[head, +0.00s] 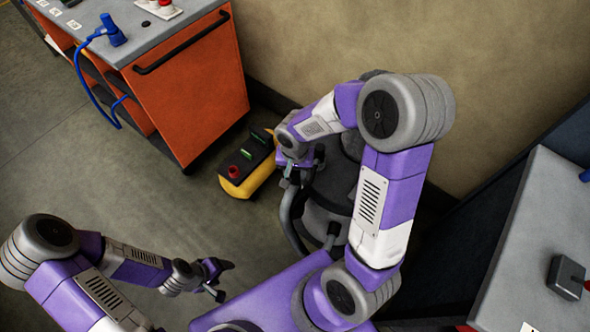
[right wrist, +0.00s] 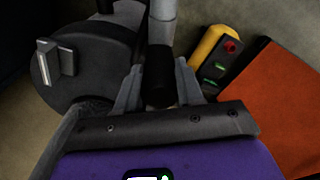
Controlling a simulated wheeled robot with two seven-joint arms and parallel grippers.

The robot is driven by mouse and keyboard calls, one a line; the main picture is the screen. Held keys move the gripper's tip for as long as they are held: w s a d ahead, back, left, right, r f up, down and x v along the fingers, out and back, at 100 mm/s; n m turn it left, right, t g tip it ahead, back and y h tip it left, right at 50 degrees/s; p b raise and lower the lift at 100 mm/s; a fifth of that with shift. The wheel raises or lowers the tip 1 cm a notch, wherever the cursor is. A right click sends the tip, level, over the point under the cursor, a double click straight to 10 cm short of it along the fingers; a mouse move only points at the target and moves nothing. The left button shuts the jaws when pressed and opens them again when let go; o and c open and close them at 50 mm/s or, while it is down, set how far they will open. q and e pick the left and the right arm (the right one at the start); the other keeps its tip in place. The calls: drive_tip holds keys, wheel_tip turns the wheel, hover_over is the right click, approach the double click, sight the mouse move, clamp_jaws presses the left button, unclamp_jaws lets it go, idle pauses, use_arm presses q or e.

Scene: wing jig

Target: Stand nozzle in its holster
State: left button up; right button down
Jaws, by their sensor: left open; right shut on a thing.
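My right gripper (head: 290,168) is shut on the nozzle, beside the vacuum (head: 328,190) on the floor. In the right wrist view the nozzle (right wrist: 160,78) is a dark cylinder between the two fingers, with a light grey tube (right wrist: 162,28) above it. The vacuum drum (right wrist: 95,85) is left of the fingers in that view. A grey bracket (right wrist: 55,62) sits on the drum; I cannot tell if it is the holster. A grey hose (head: 287,215) curves down beside the vacuum. My left gripper (head: 220,278) is open and empty over the floor at lower left.
A yellow and black box (head: 243,172) with a red knob stands between the vacuum and an orange cabinet (head: 195,90). A blue tool (head: 112,32) with a cable rests on the cabinet top. A grey worktop (head: 530,235) is at right. The floor at left is clear.

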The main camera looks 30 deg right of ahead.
drive_tip(key=shift+f+b, duration=0.6)
drive_tip(key=shift+f, duration=0.1)
drive_tip(key=c, duration=0.6)
unclamp_jaws()
drive_tip(key=shift+r, duration=0.1)
wheel_tip(320, 180, up, 8)
drive_tip(key=p, duration=0.3)
drive_tip(key=shift+s+a+f, duration=0.1)
drive_tip(key=shift+s+f, duration=0.05)
drive_tip(key=shift+f, duration=0.05)
drive_tip(key=shift+s, duration=0.1)
